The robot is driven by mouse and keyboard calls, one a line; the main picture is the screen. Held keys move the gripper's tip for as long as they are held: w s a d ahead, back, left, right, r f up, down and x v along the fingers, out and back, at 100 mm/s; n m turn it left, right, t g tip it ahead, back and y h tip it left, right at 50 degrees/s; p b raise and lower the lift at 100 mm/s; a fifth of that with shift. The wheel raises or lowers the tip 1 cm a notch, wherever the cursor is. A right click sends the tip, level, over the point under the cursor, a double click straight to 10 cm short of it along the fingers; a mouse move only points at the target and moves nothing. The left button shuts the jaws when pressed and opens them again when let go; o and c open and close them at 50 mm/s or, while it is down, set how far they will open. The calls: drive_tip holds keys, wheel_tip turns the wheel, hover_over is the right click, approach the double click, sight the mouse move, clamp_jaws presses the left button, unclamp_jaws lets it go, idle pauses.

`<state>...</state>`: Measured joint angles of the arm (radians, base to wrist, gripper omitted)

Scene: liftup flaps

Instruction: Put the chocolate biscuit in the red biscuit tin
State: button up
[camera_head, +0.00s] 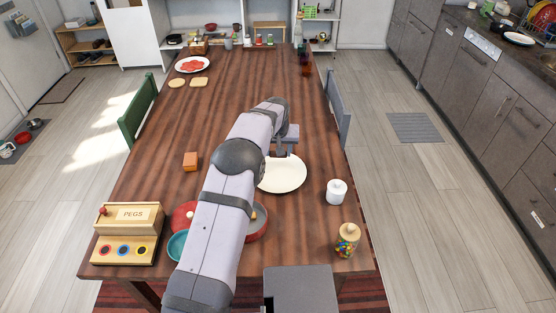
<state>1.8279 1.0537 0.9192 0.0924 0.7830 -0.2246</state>
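My gripper (282,152) is over the back edge of a white plate (285,180), pointing down. Its fingers are too small and partly hidden by my arm to tell whether they are open or shut. I cannot make out a chocolate biscuit; the part of the plate behind my gripper and arm is hidden. A round red container (262,230), seemingly the red biscuit tin, shows to the right of my forearm, partly covered by it. A small tan item shows at its visible inside edge. A red round piece with a pale knob (183,213), perhaps its lid, lies left of the forearm.
A teal bowl (178,245) and a wooden PEGS box (128,235) stand at the front left. An orange-brown block (190,161) lies left of my arm. A white lidded jar (336,192) and candy jar (347,240) stand right. The table's middle back is clear.

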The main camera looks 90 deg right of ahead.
wheel_tip(320, 180, up, 5)
drive_tip(key=shift+r+b, duration=0.1)
drive_tip(key=shift+b, duration=0.2)
drive_tip(key=w+a, duration=0.5)
drive_tip(key=a, duration=0.8)
drive_tip(key=w+a, duration=0.6)
drive_tip(key=a, duration=0.7)
drive_tip(key=shift+a+f, duration=0.2)
drive_tip(key=shift+f, duration=0.1)
drive_tip(key=shift+f, duration=0.15)
drive_tip(key=shift+f+b, duration=2.2)
drive_tip(key=shift+f, duration=0.45)
